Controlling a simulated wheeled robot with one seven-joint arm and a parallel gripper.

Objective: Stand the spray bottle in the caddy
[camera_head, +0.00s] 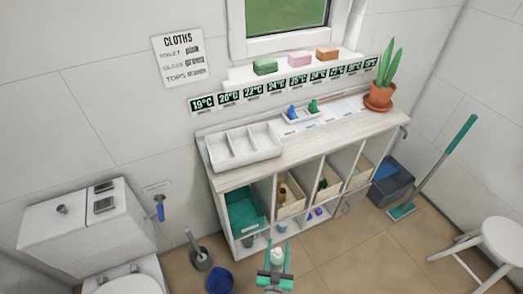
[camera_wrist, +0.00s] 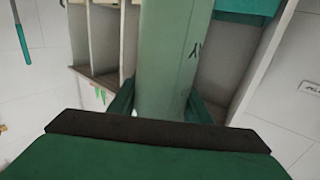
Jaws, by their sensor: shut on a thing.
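My gripper (camera_head: 275,256) is low in front of the cabinet in the head view, its teal fingers shut on the spray bottle (camera_head: 278,258). In the wrist view the pale green bottle (camera_wrist: 165,55) runs up between the two fingers (camera_wrist: 160,105), with dark lettering on its side; its upper end is out of frame. The caddy (camera_head: 233,164), a white tray with three compartments, stands on the left of the cabinet top and looks empty. The bottle is apart from the caddy, lower and nearer the camera. Its exact tilt is hard to tell.
The cabinet top (camera_head: 300,148) also bears a small tray (camera_head: 302,116) with blue and green items and a potted plant (camera_head: 380,95) at right. Open cubbies with bins lie below. A toilet (camera_head: 85,230) is at left, a stool (camera_head: 500,240) at right.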

